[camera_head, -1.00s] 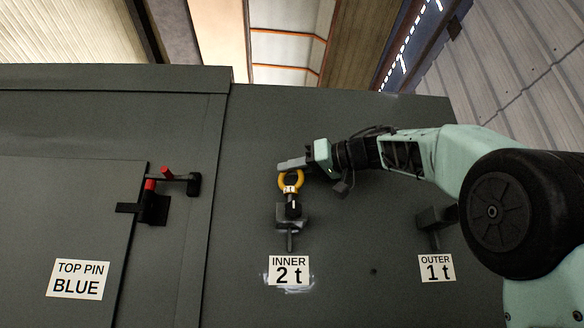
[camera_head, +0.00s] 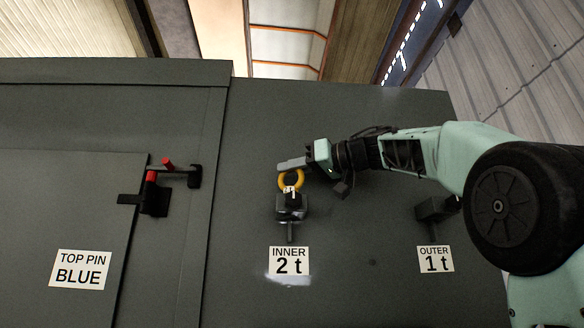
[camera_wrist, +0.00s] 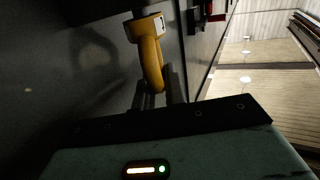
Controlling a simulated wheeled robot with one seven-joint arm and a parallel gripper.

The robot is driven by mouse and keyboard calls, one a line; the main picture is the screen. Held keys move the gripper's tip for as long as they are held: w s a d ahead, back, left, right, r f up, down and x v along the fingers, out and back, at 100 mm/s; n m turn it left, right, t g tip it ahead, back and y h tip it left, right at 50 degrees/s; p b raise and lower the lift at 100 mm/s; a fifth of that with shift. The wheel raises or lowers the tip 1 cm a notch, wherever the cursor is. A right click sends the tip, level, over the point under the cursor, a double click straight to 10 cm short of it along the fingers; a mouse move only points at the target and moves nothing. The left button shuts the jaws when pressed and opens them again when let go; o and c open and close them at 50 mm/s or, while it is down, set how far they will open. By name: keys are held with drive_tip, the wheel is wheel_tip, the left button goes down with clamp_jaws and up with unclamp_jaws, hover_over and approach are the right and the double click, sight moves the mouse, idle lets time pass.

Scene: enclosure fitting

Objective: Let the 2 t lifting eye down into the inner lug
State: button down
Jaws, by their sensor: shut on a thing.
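My gripper (camera_head: 293,165) is shut on the yellow ring of the lifting eye (camera_head: 283,182), at the ring's top. The eye hangs upright straight above the inner lug (camera_head: 292,212), a dark bracket on the grey wall. Its dark shank is mostly out of sight at the lug's top, so it appears to be in the lug; how deep I cannot tell. A small white tag on the eye seems to show a 1. In the wrist view, the yellow eye (camera_wrist: 151,62) stands out from the fingers (camera_wrist: 158,97), its tag at the far end. The lug is not clear there.
The label INNER 2 t (camera_head: 289,261) is below this lug. The outer lug (camera_head: 435,208), labelled OUTER 1 t (camera_head: 435,259), is to the right, partly behind my arm. A door latch with red pins (camera_head: 152,190) and a TOP PIN BLUE label (camera_head: 80,270) are left.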

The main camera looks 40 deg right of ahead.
drive_tip(key=shift+f, duration=0.3)
drive_tip(key=c, duration=1.4)
unclamp_jaws()
drive_tip(key=shift+o, duration=0.2)
drive_tip(key=b+v, duration=0.4)
drive_tip(key=v, duration=1.3)
drive_tip(key=shift+s, duration=0.2)
drive_tip(key=shift+d+r, duration=0.1)
